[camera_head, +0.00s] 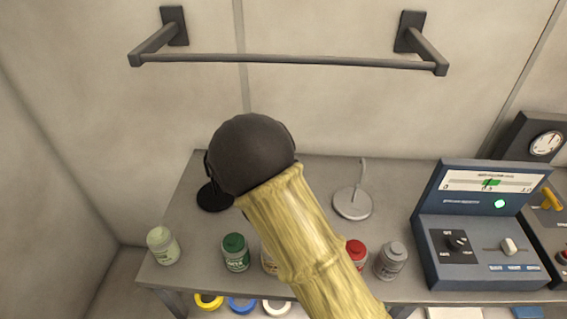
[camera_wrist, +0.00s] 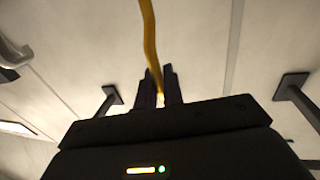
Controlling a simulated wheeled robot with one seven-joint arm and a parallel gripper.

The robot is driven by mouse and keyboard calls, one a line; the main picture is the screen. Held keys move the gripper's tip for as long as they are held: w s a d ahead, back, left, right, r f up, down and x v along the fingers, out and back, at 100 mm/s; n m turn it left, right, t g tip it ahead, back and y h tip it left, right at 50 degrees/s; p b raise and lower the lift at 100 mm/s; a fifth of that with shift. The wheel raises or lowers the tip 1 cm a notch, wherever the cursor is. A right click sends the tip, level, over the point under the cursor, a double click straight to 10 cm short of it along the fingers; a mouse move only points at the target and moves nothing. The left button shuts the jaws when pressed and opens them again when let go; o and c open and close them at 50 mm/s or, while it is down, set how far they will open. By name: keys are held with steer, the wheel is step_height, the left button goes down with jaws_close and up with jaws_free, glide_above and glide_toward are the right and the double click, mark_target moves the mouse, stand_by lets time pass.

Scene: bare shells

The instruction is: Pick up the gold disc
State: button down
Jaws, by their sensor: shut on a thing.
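My gripper (camera_wrist: 158,90) shows in the wrist view with its two dark fingers close together. They are shut on a thin, curved yellow-gold stalk (camera_wrist: 149,35), which runs up out of the top of that view. The stalk looks like part of the gold disc, but no flat disc shows in either view. In the head view my own arm, with its dark round joint and yellow-brown link, covers the middle, and the gripper and what it holds are hidden there.
A grey bench (camera_head: 300,172) carries a silver disc with a stalk (camera_head: 352,204), a black disc (camera_head: 214,197), several jars such as the green one (camera_head: 235,254) and the red one (camera_head: 356,252), and a blue-grey meter box (camera_head: 480,225). A dark wall rail (camera_head: 290,60) juts out above.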

step_height(320, 180, up, 2)
steer(key=shift+w, duration=0.1)
steer(key=shift+s, duration=0.2)
steer(key=shift+w, duration=0.1)
steer(key=shift+r, duration=0.15)
